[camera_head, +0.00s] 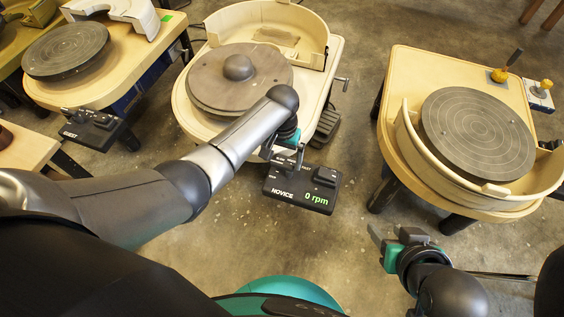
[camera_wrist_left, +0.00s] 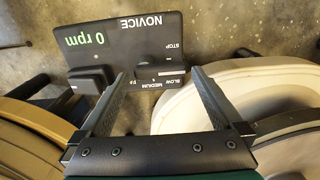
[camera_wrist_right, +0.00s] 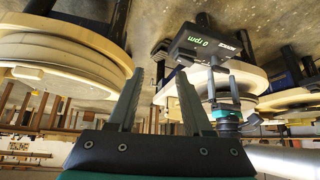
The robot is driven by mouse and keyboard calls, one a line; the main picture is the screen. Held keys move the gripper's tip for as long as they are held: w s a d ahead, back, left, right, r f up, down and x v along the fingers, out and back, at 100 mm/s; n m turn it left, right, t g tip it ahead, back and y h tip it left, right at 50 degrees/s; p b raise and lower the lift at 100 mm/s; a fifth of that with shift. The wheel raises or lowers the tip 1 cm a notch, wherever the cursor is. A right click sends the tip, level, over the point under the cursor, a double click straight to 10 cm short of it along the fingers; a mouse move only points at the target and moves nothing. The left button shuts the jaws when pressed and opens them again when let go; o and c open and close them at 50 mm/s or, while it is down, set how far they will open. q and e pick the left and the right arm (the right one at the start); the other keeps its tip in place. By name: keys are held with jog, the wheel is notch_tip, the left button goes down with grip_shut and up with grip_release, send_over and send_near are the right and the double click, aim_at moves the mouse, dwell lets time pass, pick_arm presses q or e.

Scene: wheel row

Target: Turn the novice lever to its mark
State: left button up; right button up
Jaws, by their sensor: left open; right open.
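The black NOVICE control box (camera_head: 300,190) hangs at the front of the middle wheel and reads 0 rpm. In the left wrist view the box (camera_wrist_left: 120,38) carries a dark lever (camera_wrist_left: 158,74) beside the labels STOP, SLOW and MEDIUM; a further label is partly covered. My left gripper (camera_head: 287,156) is open, its fingers on either side of the lever in the left wrist view (camera_wrist_left: 160,76), with no clear contact. I cannot tell exactly which label the lever points at. My right gripper (camera_head: 388,240) is open and empty, low to the right of the box.
The middle wheel (camera_head: 215,80) has a lump of clay (camera_head: 238,67) on its disc. Another wheel (camera_head: 478,135) stands at the right with a yellow-knobbed lever (camera_head: 499,75). A third wheel (camera_head: 66,50) at the left has its own control box (camera_head: 90,128).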

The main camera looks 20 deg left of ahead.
pick_arm(q)
jog(key=shift+f+b, duration=0.45)
jog(key=shift+f, duration=0.35)
pick_arm(e)
jog(key=shift+w+a+t+y, duration=0.3)
jog(key=shift+w+a+t, duration=0.2)
jog(key=shift+a, duration=0.15)
jog(key=shift+w+a+t+y, duration=0.3)
jog(key=shift+w+a+t, duration=0.1)
jog(key=shift+a+t, duration=0.15)
jog(key=shift+a, duration=0.1)
pick_arm(q)
jog(key=shift+c, duration=0.2)
